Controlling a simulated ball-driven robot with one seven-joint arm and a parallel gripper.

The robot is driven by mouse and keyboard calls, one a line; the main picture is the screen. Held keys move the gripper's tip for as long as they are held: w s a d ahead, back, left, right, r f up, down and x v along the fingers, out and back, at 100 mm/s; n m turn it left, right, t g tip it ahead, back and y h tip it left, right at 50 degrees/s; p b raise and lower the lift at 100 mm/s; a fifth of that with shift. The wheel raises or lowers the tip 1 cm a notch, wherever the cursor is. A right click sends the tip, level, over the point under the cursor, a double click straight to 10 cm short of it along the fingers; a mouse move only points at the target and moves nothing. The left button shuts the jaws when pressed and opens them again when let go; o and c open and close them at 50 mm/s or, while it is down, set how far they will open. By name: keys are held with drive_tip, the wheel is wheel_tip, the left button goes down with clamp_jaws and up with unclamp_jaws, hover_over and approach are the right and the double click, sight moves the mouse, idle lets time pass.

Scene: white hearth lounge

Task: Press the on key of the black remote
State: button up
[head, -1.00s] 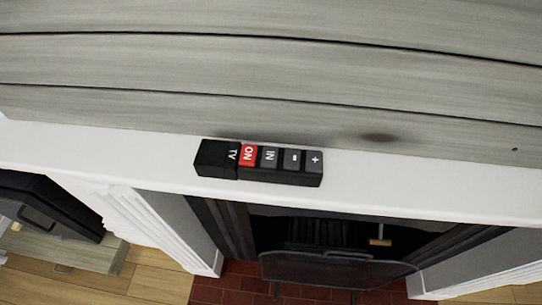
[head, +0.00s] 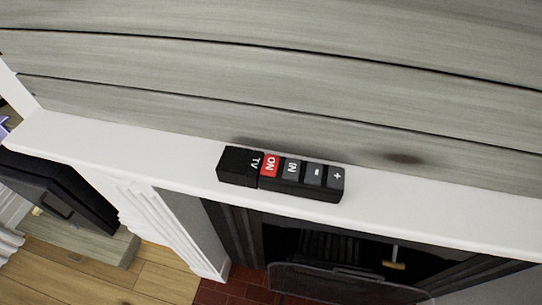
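The black remote (head: 238,168) lies on the white mantel shelf (head: 425,204), close to the grey plank wall. Its keys face up. The red ON key (head: 270,165) sits beside the TV label, followed to the right by the grey IN key (head: 292,169), the minus key (head: 314,174) and the plus key (head: 336,177). Nothing covers the remote. My gripper does not show in the head view.
Grey plank wall (head: 300,60) rises behind the shelf. Below the shelf is a dark fireplace opening with a screen (head: 330,283). A black cabinet-like object (head: 68,190) stands at the lower left over wooden flooring. The shelf is bare on both sides of the remote.

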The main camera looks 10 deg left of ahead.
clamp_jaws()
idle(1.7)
